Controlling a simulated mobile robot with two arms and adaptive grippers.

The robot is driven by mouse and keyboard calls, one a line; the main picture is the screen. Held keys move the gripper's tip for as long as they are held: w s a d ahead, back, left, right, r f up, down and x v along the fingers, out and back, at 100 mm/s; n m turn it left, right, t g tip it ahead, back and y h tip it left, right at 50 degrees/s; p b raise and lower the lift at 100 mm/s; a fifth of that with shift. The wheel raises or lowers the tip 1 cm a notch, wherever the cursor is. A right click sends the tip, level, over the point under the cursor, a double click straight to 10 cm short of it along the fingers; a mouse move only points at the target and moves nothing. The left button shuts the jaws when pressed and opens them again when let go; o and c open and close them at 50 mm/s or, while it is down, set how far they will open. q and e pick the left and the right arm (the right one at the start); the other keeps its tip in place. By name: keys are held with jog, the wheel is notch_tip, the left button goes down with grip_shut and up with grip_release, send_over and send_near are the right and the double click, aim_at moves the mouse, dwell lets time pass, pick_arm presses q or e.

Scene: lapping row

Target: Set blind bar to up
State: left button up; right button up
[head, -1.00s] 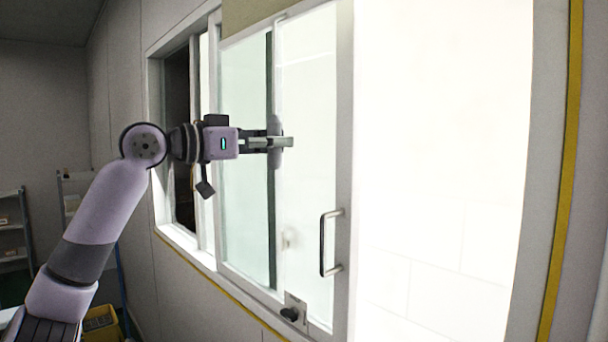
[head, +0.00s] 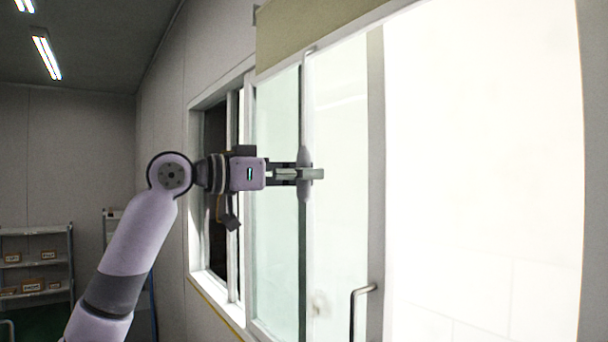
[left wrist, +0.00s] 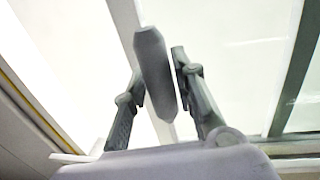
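The blind bar (head: 304,195) is a grey, upright piece with tapered ends, in front of the window in the head view. A thin pale line runs up from it towards the beige blind (head: 310,35) at the top. My left gripper (head: 306,173) reaches in from the left and is closed around the bar's middle. In the left wrist view the bar (left wrist: 152,70) stands tilted between the two fingers (left wrist: 158,75); a thin bright gap shows beside the right finger, so contact there is unclear. My right gripper is not in view.
A very bright pane fills the right. A shelf with boxes (head: 35,262) stands at the far left.

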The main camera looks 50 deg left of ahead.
pick_arm(q)
jog(key=shift+o, duration=1.4)
jog(key=shift+s, duration=0.2)
jog(key=v, duration=1.1)
jog(key=shift+s, duration=0.3)
